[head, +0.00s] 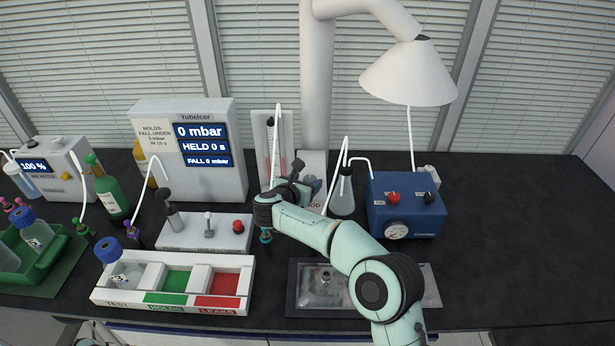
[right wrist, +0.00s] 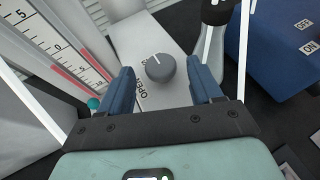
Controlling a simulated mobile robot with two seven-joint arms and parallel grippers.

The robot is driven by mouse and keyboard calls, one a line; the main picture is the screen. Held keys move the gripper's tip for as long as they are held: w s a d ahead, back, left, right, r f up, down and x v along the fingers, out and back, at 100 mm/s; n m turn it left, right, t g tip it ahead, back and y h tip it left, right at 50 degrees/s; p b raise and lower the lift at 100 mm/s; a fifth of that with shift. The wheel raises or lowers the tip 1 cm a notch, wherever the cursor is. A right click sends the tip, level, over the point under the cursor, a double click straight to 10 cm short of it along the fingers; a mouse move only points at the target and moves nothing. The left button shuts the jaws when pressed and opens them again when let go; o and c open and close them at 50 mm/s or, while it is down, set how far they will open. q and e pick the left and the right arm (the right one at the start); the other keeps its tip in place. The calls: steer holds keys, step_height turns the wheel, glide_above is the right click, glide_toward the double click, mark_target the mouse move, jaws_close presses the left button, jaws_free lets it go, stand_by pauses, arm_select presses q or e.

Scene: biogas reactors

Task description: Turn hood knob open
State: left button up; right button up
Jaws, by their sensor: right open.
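The hood knob (right wrist: 160,68) is a round grey dial with a white pointer line on a pale panel (right wrist: 135,40) in the right wrist view. The line points roughly up in that picture, and the word OPEN is printed below the knob. My right gripper (right wrist: 160,78) is open, with one blue finger on either side of the knob and a visible gap on both sides. In the head view, my right gripper (head: 308,187) is at the hood panel (head: 313,160) and hides the knob.
The glass tube gauge (head: 272,140) stands close on the left of the panel. A flask (head: 342,195) and the blue pump box (head: 405,207) stand on the right. The white hood duct (head: 317,90) rises behind. A metal tray (head: 303,285) lies in front.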

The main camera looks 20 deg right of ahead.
steer(key=shift+x, duration=1)
steer(key=shift+c, duration=0.3)
